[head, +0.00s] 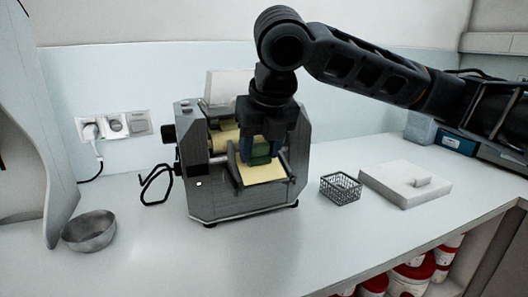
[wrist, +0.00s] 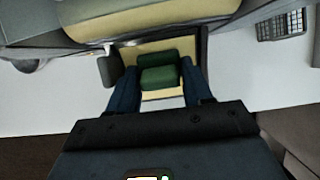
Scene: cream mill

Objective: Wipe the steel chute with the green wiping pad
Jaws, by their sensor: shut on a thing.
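The mill (head: 245,205) stands in the middle of the counter. Its steel chute (head: 262,176) slopes out at the front and its face looks cream-coloured; it also shows in the wrist view (wrist: 146,48). My gripper (head: 261,157) points down over the chute and is shut on the green wiping pad (head: 260,149). In the wrist view the pad (wrist: 160,76) sits between the two blue fingers, over the chute's cream face. I cannot tell whether the pad touches it. My fingers hide part of the chute's upper end in the head view.
A cream roller (wrist: 150,20) lies just behind the chute. A dark wire basket (head: 340,188) and a white slab with a raised block (head: 405,183) stand to the right. A metal bowl (head: 90,231) is at the left. The counter in front of the mill is clear.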

